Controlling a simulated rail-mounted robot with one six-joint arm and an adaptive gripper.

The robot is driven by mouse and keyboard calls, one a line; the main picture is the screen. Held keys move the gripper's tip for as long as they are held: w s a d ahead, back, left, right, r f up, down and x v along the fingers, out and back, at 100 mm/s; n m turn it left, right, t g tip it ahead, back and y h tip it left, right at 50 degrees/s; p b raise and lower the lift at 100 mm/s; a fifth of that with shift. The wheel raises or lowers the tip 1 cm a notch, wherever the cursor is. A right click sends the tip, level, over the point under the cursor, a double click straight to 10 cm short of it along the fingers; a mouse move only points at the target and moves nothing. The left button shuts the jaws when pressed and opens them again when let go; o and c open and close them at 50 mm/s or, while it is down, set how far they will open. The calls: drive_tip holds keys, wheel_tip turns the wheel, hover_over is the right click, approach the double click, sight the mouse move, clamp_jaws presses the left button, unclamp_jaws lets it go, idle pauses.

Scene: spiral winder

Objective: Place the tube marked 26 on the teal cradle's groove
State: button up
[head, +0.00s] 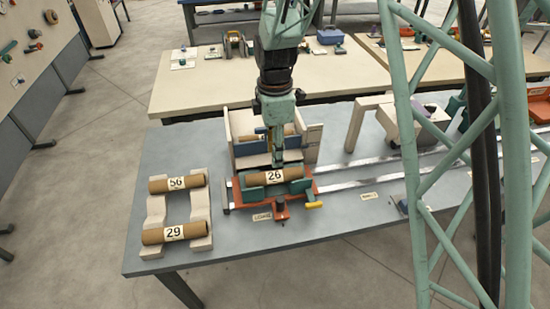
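The brown tube marked 26 (259,179) lies level at the teal cradle (300,187), which sits on an orange carriage (281,207). The tube appears to lie along the groove, but I cannot tell whether it is fully seated. My gripper (278,162) points down right at the tube's far side, close to or touching it. Its fingertips are small and partly hidden, so I cannot tell whether they are open or closed on the tube.
Tubes marked 56 (177,183) and 29 (174,233) lie on a pale rack (200,208) at left. A pale bin (312,140) holding another tube (289,130) stands behind the cradle. Metal rails (350,186) run right. A pale arch (357,118) stands farther right.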

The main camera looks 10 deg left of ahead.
drive_tip(key=shift+r, duration=0.45)
drive_tip(key=shift+r, duration=0.1)
idle(0.6)
